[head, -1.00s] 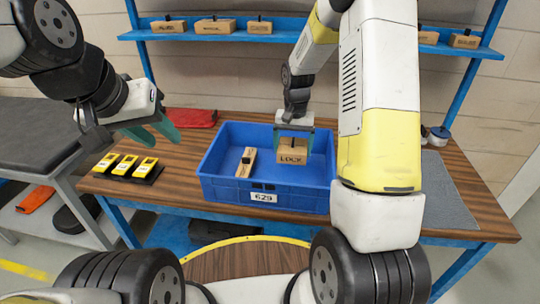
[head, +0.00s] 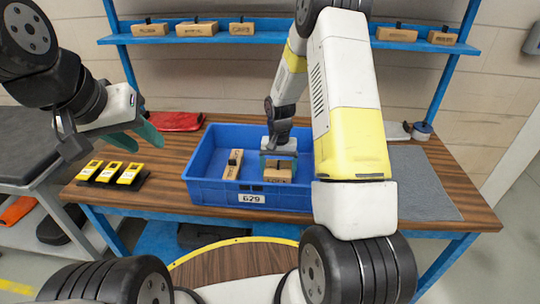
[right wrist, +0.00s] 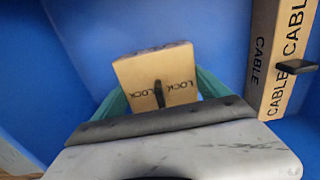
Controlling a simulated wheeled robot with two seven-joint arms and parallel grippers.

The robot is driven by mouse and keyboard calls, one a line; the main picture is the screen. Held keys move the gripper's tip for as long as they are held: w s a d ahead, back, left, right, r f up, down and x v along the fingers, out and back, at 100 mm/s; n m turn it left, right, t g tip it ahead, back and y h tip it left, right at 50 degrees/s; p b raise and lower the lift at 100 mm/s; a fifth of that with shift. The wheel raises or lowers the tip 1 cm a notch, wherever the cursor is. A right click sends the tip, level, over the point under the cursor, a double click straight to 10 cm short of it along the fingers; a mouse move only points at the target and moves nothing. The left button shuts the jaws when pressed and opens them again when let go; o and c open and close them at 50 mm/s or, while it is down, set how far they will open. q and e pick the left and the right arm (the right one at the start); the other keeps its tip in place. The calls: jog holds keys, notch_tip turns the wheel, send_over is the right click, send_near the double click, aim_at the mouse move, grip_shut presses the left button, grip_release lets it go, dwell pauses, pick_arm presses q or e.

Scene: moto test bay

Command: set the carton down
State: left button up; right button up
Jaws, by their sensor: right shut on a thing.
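The carton marked LOCK (head: 278,175) is inside the blue crate (head: 200,192) labelled 629, low between the crate's walls. It also shows in the right wrist view (right wrist: 150,72), with a black tab on its top. My right gripper (head: 279,165) is shut on it, with green fingers on either side. I cannot tell whether the carton touches the crate floor. A carton marked CABLE (head: 233,165) stands in the crate to the left; it shows at the right in the right wrist view (right wrist: 278,60), apart from the held carton. My left gripper (head: 110,140) is open and empty, left of the crate.
Several yellow devices (head: 110,172) sit on a dark holder at the table's left. A red pouch (head: 177,121) lies behind. A grey mat (head: 425,180) covers the table's right. A blue shelf (head: 250,38) with several small cartons spans the back.

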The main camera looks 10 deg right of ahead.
jog(key=o, duration=1.6)
notch_tip(320, 180, up, 12)
jog(key=shift+r, duration=0.15)
notch_tip(320, 180, up, 8)
jog(key=t, duration=0.1)
send_over(280, 174)
jog(key=s+a+r+n+t+y, duration=0.1)
jog(key=s+r+n+t, duration=0.15)
jog(key=s+r, duration=0.9)
jog(key=shift+s+a+r+n+t+y, duration=0.25)
jog(key=shift+s+t, duration=0.2)
jog(key=shift+s, duration=1.15)
jog(key=shift+s+a+r+n+t+y, duration=0.25)
jog(key=shift+s+t, duration=0.2)
jog(key=shift+s, duration=1.15)
jog(key=shift+s+a+r+n+t+y, duration=0.15)
jog(key=shift+s+r+t, duration=0.25)
jog(key=shift+s, duration=1.2)
